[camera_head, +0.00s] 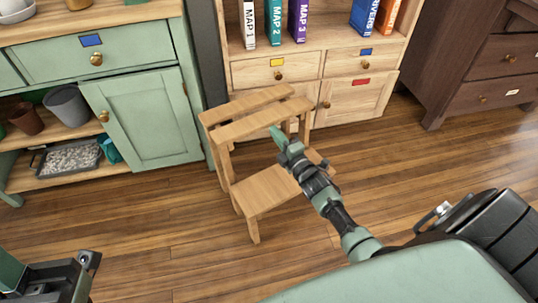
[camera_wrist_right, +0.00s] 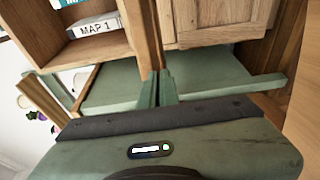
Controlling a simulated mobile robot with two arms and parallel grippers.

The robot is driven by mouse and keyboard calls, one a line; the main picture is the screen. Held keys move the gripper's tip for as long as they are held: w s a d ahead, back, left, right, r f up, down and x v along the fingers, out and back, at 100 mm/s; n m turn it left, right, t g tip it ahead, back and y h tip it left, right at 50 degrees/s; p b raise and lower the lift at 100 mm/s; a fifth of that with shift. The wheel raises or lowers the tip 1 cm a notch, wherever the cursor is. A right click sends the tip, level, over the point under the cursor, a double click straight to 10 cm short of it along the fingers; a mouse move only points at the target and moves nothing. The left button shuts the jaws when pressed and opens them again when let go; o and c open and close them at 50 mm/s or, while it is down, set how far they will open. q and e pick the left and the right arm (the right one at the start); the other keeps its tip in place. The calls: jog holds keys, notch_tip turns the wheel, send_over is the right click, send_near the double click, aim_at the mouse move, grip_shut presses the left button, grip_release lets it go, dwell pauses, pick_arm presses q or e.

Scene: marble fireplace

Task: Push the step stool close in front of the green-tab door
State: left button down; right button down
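The light wooden step stool (camera_head: 264,192) stands upright on the floor in the middle of the head view, in front of the light wooden bookcase. Its lower step faces me and its slatted top is near the bookcase. My right gripper (camera_head: 277,132) looks shut, with its tips at the stool's top step; I cannot tell whether they touch it. The right wrist view shows its green fingers (camera_wrist_right: 158,88) close together, with nothing clearly held. No green tab shows; the stool and my arm hide part of the bookcase's lower left.
The bookcase (camera_head: 407,40) has yellow-tab and blue-tab drawers and a red-tab door (camera_head: 354,97). A green cabinet (camera_head: 150,122) stands left of the stool, a dark dresser (camera_head: 488,60) at right. Bare wooden floor (camera_head: 170,235) lies in front and to the left.

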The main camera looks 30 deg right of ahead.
jog(key=shift+w+d, duration=0.75)
jog(key=shift+d, duration=0.15)
jog(key=shift+a, duration=0.25)
dwell(0.4)
